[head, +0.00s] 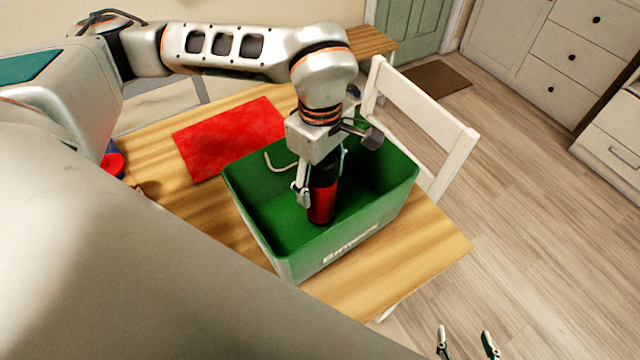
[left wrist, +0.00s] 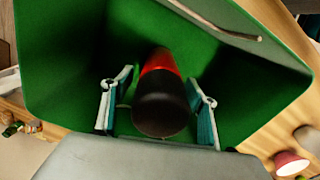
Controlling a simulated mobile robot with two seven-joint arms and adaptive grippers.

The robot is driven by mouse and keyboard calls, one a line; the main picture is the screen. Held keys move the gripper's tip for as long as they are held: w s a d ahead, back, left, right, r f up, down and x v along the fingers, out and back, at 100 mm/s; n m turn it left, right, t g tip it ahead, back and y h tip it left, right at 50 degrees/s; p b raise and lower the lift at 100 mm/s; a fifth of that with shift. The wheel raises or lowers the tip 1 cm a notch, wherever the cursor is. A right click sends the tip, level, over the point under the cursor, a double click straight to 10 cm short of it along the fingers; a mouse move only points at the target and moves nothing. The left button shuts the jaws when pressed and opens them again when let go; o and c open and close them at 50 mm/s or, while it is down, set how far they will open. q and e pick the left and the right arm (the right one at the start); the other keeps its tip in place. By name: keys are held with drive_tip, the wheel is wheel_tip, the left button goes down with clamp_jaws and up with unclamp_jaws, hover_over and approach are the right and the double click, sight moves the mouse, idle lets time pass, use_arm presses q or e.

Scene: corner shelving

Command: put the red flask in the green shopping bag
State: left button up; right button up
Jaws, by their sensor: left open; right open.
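The red flask (head: 321,205) with a black top stands inside the green shopping bag (head: 262,225), its base on or close to the bag floor; whether it touches cannot be told. My left gripper (head: 322,190) reaches down into the bag around the flask. In the left wrist view the flask (left wrist: 160,95) is between the two fingers of my left gripper (left wrist: 158,112), which are open with gaps on both sides. The bag (left wrist: 80,50) surrounds them there. My right gripper (head: 467,343) is open and empty at the bottom edge of the head view, over the floor.
The bag stands on a wooden table (head: 430,255). A red mat (head: 228,137) lies behind it to the left, and a red object (head: 112,164) sits at the table's left side. A white chair (head: 425,110) stands close behind the bag on the right. Floor at right is clear.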

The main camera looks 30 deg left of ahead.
use_arm(q)
wheel_tip(320, 180, up, 10)
drive_tip(key=shift+f, duration=0.15)
idle(0.6)
